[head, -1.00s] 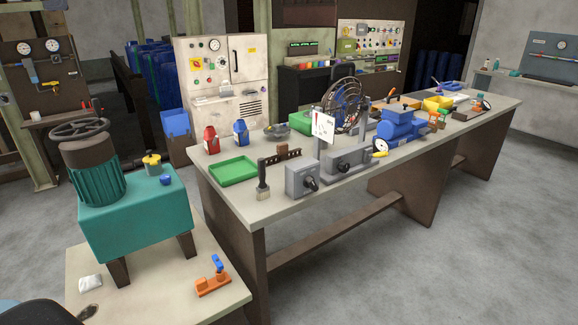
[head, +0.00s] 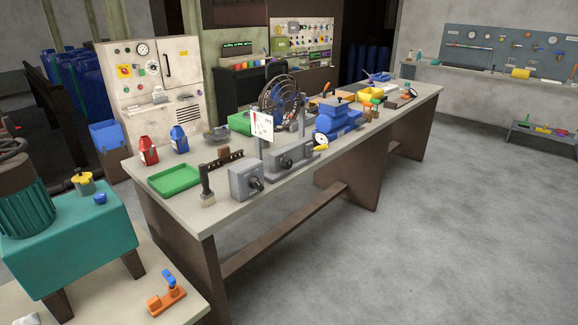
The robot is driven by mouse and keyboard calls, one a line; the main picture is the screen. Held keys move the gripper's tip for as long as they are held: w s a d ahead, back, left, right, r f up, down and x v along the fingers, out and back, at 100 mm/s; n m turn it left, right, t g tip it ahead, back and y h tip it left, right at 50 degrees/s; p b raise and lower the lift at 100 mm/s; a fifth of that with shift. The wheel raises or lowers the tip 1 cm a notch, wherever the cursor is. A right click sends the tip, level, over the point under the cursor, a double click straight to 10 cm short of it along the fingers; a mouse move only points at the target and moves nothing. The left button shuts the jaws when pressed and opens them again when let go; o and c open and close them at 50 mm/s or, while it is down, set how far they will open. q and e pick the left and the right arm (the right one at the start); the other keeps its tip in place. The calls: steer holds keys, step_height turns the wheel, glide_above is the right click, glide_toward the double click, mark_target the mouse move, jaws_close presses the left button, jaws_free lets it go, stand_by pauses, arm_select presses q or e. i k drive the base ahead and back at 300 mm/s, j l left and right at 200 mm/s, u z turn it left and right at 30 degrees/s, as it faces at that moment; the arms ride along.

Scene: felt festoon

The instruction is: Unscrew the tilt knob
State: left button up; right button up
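No part that I can surely name the tilt knob shows in the head view. A wire-caged fan (head: 283,97) stands on the long workbench (head: 160,207), partly behind a white card (head: 262,126); any knob on it is too small or hidden. A grey box (head: 240,182) with a dark knob (head: 255,183) on its face sits at the near edge of the bench. Beside it is a grey fixture (head: 290,158) with another dark knob (head: 282,160). Neither of my grippers is in view.
A green tray (head: 174,180), a brush (head: 207,185), red and blue bottles, and a blue machine (head: 336,122) share the bench. A teal motor stand (head: 75,235) and a low table (head: 190,308) are at the left. The floor (head: 400,250) at the right is clear.

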mark_target(287, 164)
steer(key=i+l, duration=0.25)
steer(key=i+l+u, duration=0.15)
steer(key=l, duration=0.25)
steer(key=i+l, duration=0.35)
steer(key=i+l+u, duration=0.1)
steer(key=i+l, duration=0.15)
steer(key=i+l+u, duration=0.1)
steer(key=l, duration=0.35)
steer(key=i+l, duration=0.3)
steer(key=i+l+u, duration=0.15)
steer(key=l, duration=0.35)
steer(key=i+l, duration=0.25)
steer(key=l, duration=0.15)
